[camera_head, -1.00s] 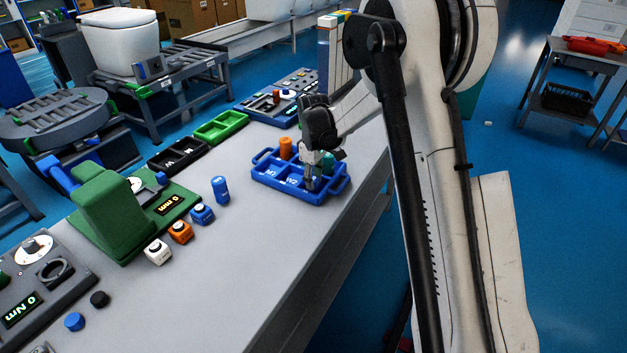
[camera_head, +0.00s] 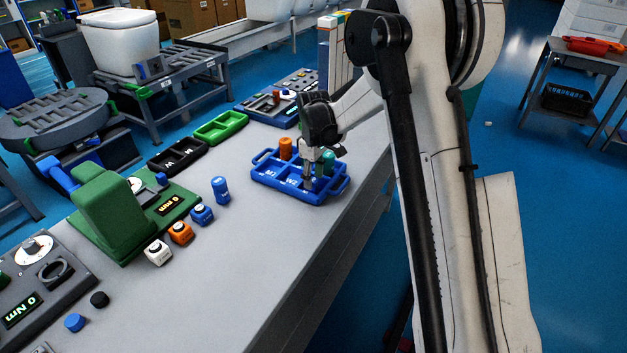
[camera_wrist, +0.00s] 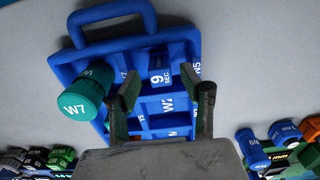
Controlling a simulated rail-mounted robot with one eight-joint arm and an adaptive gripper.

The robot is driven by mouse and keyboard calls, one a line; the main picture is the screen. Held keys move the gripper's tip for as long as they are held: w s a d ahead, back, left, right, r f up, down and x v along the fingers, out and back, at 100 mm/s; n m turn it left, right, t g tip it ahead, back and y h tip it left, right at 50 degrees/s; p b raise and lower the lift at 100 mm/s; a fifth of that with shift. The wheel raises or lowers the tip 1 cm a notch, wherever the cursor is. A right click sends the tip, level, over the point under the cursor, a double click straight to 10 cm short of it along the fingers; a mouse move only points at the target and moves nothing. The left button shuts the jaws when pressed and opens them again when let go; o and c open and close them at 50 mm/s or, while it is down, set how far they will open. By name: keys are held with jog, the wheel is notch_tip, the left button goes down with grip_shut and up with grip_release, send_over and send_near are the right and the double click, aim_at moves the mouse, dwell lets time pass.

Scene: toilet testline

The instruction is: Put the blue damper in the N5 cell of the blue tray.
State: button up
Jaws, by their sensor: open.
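The blue tray (camera_head: 262,178) lies on the grey table, with an orange damper (camera_head: 286,148) and a green damper (camera_head: 329,161) standing in it. The tray (camera_wrist: 88,55) fills the middle of the wrist view, with the green damper marked W7 (camera_wrist: 82,100) at its left. My gripper (camera_head: 312,178) points down over the tray, open. In the wrist view my gripper (camera_wrist: 162,80) has its fingers either side of a blue piece marked 9 SEC (camera_wrist: 160,77); I cannot tell if this is a loose damper. A blue damper (camera_head: 220,189) stands on the table left of the tray.
White (camera_head: 158,252), orange (camera_head: 181,232) and blue (camera_head: 202,213) knobbed boxes stand near a green tester (camera_head: 105,205). A black tray (camera_head: 177,155) and a green tray (camera_head: 221,127) lie behind. The table's front right side is clear.

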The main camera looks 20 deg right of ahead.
aim_at(314, 180)
jog(key=s+r+m+t, duration=0.1)
jog(key=s+r, duration=0.3)
jog(key=r, duration=0.5)
jog(key=s+r+m+t, duration=0.1)
jog(key=s+r, duration=0.3)
jog(key=r, duration=0.6)
jog(key=s+r+m+t, duration=0.1)
jog(key=s+m+t, duration=0.4)
jog(key=s, duration=2.3)
jog(key=shift+s+r+m, duration=0.15)
jog(key=shift+r+m, duration=0.1)
jog(key=shift+m, duration=0.75)
